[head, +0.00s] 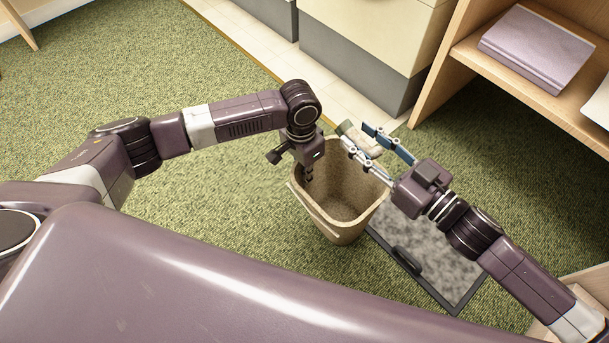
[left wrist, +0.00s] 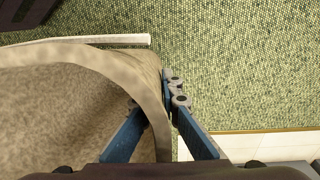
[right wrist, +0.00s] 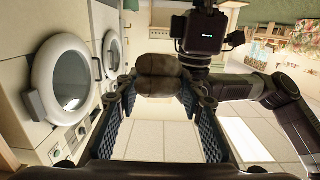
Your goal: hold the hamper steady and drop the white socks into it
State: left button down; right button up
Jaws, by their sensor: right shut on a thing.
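The hamper (head: 337,222) is a tan, open-topped bin standing on the green carpet, and its inside looks empty where I can see it. My left gripper (head: 309,172) is at its far left rim. In the left wrist view the fingers (left wrist: 167,95) straddle the hamper's wall (left wrist: 152,85), one inside and one outside, closed on it. My right gripper (head: 372,152) is shut on the white socks (head: 358,138), a pale rolled bundle, above the hamper's far right rim. The socks (right wrist: 158,75) look grey-brown between the fingers in the right wrist view.
A grey speckled panel with a dark frame (head: 440,262) lies on the carpet right of the hamper. A wooden shelf (head: 480,75) with a purple book (head: 537,48) stands at the upper right. Cream and grey units (head: 370,40) stand behind. Open carpet lies to the left.

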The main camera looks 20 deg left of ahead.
pick_arm(q)
jog(key=shift+d+r, duration=0.2)
pick_arm(e)
notch_tip(320, 180, down, 12)
jog(key=shift+s, duration=0.25)
dwell(0.9)
jog(key=shift+d, duration=0.1)
jog(key=o, duration=1.2)
jog(key=shift+f, duration=0.1)
jog(key=shift+o, duration=0.2)
pick_arm(q)
jog(key=shift+s+a+f, duration=0.1)
jog(key=shift+a+f, duration=0.3)
pick_arm(e)
jog(key=r+v, duration=0.2)
jog(key=v, duration=0.9)
jog(key=shift+d, duration=0.35)
jog(key=shift+w+r, duration=0.1)
